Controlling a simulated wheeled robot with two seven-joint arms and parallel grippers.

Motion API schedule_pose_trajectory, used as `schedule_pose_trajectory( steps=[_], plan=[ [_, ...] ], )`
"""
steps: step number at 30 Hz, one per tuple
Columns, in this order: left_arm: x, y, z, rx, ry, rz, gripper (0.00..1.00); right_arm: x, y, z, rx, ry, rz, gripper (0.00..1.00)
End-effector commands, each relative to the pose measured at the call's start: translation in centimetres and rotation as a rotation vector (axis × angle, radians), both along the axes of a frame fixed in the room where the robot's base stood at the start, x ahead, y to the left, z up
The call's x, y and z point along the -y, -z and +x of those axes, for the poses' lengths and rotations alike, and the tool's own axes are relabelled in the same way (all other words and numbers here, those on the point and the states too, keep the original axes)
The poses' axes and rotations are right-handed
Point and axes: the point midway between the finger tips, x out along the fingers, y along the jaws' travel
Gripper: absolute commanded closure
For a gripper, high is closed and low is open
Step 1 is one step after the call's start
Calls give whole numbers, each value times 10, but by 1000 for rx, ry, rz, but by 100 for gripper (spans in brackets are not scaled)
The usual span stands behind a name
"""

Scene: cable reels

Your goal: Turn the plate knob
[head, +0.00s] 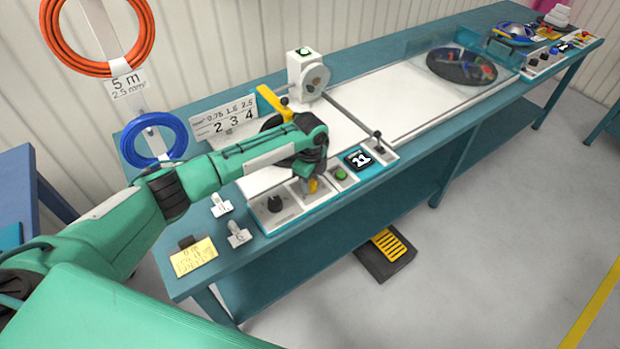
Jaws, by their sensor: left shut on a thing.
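The control panel (258,219) runs along the front edge of the teal bench. My left gripper (312,184) points down onto it and is shut on a small yellow knob (313,186), which I take to be the plate knob. The jaws hide most of this knob, so its angle cannot be read. A black knob (274,204) stands apart to its left. My right gripper is not in view.
A white machine (303,75) and a yellow lever (273,102) stand behind my left wrist. A number sign (225,122), blue cable coil (153,140) and orange coil (97,68) are at the left. White tags (221,205) lie left of the panel. A pedal (385,254) is on the floor.

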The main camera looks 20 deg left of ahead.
Motion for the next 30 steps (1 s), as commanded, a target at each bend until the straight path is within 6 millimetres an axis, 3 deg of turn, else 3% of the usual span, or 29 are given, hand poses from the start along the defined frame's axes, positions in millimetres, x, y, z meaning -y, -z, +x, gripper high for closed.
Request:
schedule_pose_trajectory(
  steps=[18, 30],
  plan=[
    [0, 0, 1, 2, 580, -1, 86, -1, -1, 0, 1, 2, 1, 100],
    [0, -1, 1, 2, 848, 0, 86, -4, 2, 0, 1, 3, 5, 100]
  ],
)
